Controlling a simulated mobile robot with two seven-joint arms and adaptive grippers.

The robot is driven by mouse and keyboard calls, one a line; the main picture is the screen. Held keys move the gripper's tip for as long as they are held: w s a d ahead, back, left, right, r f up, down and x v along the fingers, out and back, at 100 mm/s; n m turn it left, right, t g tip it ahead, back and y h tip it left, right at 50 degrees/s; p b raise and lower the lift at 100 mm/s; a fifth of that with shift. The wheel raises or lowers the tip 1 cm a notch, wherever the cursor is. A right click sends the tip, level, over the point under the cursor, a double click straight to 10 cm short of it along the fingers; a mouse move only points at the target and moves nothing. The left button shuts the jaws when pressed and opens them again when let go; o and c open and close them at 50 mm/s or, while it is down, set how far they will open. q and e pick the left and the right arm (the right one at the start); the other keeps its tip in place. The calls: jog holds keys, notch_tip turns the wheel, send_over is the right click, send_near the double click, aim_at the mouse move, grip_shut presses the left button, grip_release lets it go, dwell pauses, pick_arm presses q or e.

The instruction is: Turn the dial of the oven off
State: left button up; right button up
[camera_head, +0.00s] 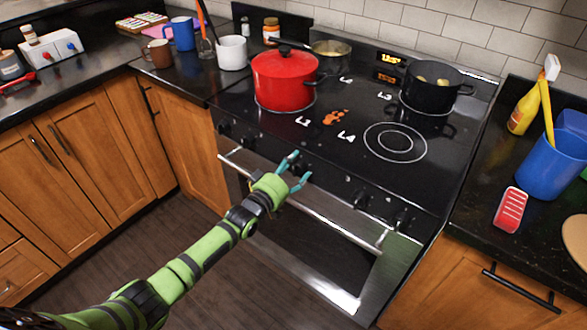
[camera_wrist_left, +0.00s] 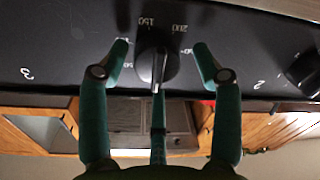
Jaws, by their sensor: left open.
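The oven dial (camera_wrist_left: 157,64) is a dark knob on the black front panel, with the marks 150 and 200 beside it in the left wrist view. My left gripper (camera_head: 298,169) is at the middle of the stove's front panel in the head view, above the oven handle. In the left wrist view my left gripper (camera_wrist_left: 161,52) is open, with one teal fingertip on each side of the dial. Gaps show between the fingertips and the dial, so it is not clasped. The gripper mostly hides the dial in the head view. My right gripper is not in view.
Other stove knobs (camera_head: 402,221) sit along the panel, one close by (camera_wrist_left: 305,72) in the wrist view. The oven handle (camera_head: 335,223) runs below. A red pot (camera_head: 284,82) and a black pot (camera_head: 430,92) stand on the cooktop (camera_head: 330,145).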

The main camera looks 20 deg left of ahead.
pick_arm(q)
jog(key=shift+f, duration=0.1)
jog(key=shift+s, duration=0.2)
jog(key=v, duration=1.1)
jog(key=shift+s, duration=0.35)
jog(key=shift+a, duration=0.1)
